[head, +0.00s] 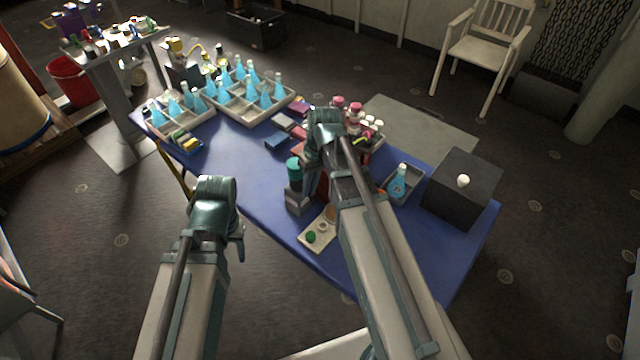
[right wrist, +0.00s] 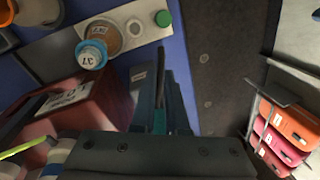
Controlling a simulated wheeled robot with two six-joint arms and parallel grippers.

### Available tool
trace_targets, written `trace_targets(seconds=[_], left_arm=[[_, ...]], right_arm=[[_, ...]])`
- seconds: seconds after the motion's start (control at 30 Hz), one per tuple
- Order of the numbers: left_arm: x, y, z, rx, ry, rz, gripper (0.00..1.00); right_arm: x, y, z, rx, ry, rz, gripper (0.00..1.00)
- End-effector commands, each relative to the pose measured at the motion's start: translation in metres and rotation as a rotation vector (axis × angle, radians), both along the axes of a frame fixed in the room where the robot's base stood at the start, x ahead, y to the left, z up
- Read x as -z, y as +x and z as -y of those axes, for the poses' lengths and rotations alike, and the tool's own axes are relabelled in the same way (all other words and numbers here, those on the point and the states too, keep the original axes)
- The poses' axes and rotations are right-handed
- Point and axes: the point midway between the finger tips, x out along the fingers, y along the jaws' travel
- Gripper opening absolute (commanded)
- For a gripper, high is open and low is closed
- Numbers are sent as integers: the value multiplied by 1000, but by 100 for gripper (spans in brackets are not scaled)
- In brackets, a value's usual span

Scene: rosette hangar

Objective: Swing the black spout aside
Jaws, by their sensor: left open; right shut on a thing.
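My right gripper (right wrist: 160,85) is shut on a dark thing, seen in the right wrist view. The thing is mostly hidden by the fingers, and I cannot tell if it is the black spout. No black spout shows clearly elsewhere. A red box with a white label (right wrist: 70,98) is to the left of the fingers. A grey block with a small label (right wrist: 139,78) is close by the fingers. In the head view the right forearm hides much of this area. My left gripper (head: 238,244) is open and empty, off the table's near left edge.
The blue table (head: 245,180) carries a crate of blue flasks (head: 252,116), a pale tray (head: 318,238) with a green cap, a dark box (head: 462,188) and a flask in a grey tray (head: 400,184).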

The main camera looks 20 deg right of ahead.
Motion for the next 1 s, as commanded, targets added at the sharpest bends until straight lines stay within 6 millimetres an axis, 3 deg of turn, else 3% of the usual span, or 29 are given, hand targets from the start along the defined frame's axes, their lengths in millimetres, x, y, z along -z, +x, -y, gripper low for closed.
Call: trace_targets(seconds=[0.37,1.0], left_arm=[[0,0,0,0,0,0,50],[0,0,0,0,0,0,50]], right_arm=[[0,-2,-28,357,-1,0,0],[0,18,-68,931,0,0,0]])
